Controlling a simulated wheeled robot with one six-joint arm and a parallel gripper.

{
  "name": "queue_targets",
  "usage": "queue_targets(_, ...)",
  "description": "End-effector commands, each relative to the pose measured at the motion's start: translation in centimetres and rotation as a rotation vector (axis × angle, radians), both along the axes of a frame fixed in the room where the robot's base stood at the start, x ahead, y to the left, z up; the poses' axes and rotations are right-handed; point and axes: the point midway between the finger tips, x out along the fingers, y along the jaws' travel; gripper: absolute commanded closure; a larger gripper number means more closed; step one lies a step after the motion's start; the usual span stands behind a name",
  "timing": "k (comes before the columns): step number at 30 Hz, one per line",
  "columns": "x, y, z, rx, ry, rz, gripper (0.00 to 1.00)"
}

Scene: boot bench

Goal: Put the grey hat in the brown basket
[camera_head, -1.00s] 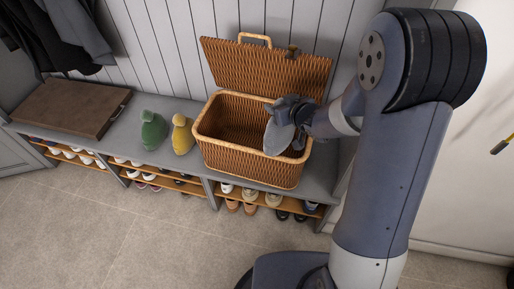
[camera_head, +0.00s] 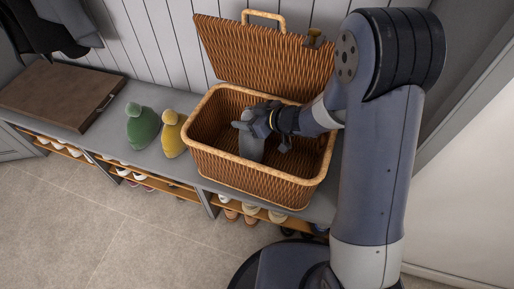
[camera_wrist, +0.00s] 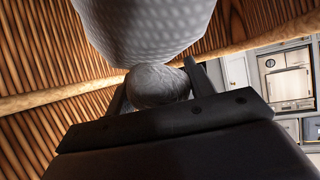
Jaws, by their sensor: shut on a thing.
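The brown basket (camera_head: 240,172) is wicker and stands on the bench with its lid (camera_head: 262,62) raised and leaning back. My gripper (camera_head: 256,128) is inside the basket's opening, shut on the grey hat (camera_head: 250,147), which hangs down between the basket walls. In the wrist view the hat's round pompom (camera_wrist: 158,86) is between the two fingers, and its pale knitted body (camera_wrist: 145,28) extends beyond. Whether the hat touches the basket floor is hidden.
A green hat (camera_head: 142,128) and a yellow hat (camera_head: 172,136) stand left of the basket on the grey bench (camera_head: 130,160). A brown case (camera_head: 60,95) lies at the far left. Shoes fill the shelves below. Dark coats hang at the upper left.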

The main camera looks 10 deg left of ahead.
Motion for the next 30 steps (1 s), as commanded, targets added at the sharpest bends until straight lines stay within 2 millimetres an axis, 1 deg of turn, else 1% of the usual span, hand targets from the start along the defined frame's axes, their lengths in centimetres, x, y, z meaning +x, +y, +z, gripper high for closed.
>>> queue_targets(1, -0.1, 0.0, -1.7, -0.001, 0.005, 0.0, 0.84)
queue_targets(3, 0.0, 0.0, -2.9, 0.001, 0.004, -0.001, 0.84)
queue_targets(6, 0.0, 0.0, -4.0, 0.001, 0.002, -0.001, 0.84)
queue_targets(11, 0.0, 0.0, -5.1, 0.0, 0.002, -0.001, 0.84)
queue_targets(17, 0.0, 0.0, -7.9, 0.0, 0.002, -0.001, 0.84)
queue_targets(19, 0.0, 0.0, -8.2, 0.001, 0.001, -0.002, 0.84)
queue_targets(25, 0.0, 0.0, -8.1, 0.001, 0.0, -0.002, 0.84)
queue_targets(29, 0.0, 0.0, -8.5, 0.0, 0.001, -0.003, 0.84)
queue_targets(30, 0.0, 0.0, -8.4, 0.0, 0.0, -0.002, 0.47)
